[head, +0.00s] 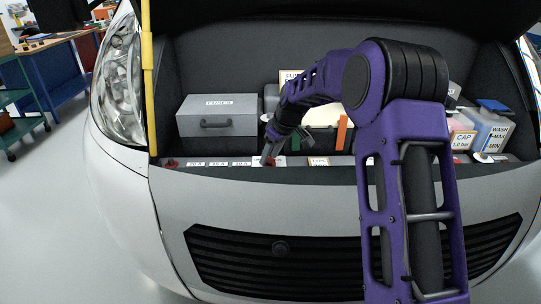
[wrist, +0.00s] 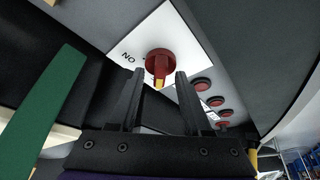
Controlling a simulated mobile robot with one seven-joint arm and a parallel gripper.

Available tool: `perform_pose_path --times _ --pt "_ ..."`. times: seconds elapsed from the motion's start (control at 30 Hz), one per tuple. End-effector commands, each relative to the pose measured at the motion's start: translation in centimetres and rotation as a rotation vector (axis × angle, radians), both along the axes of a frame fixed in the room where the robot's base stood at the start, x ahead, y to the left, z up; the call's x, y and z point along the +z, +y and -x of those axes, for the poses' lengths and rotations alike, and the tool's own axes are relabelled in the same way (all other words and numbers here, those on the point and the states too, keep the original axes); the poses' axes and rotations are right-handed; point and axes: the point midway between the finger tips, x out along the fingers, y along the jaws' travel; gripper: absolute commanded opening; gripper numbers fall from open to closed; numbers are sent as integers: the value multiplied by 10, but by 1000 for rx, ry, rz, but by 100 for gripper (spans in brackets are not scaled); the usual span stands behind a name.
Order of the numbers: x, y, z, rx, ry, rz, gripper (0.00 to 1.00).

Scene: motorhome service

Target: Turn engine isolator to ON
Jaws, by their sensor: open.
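The engine isolator (wrist: 160,62) is a red round knob with a yellow mark on a white plate (wrist: 190,45). The word ON shows upside down left of the knob in the wrist view. The yellow mark points down in that picture, towards my gripper, not at the word. My gripper (wrist: 159,72) is open, its two dark fingers apart with the knob between or just beyond their tips; contact cannot be told. In the head view my gripper (head: 271,150) is low over the front ledge of the engine bay, and my arm and gripper largely hide the knob.
Several red round buttons (wrist: 202,85) run along the ledge beside the plate. A grey fuse box (head: 217,125) stands behind at left. A yellow rod (head: 147,80) rises at the bay's left edge. Fluid tanks (head: 490,130) stand at right. A green strip (wrist: 45,105) is close at left.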

Motion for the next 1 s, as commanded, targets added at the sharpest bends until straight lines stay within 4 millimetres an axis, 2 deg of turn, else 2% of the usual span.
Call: perform_pose_path --times 0.17,0.4,0.43,0.77,1.0 --pt "0 0 0 0 0 0 47" --pt "0 0 0 0 0 0 4" --pt "0 0 0 0 0 0 0" --pt "0 0 0 -4 0 0 0" --pt "0 0 0 -68 -1 1 0"
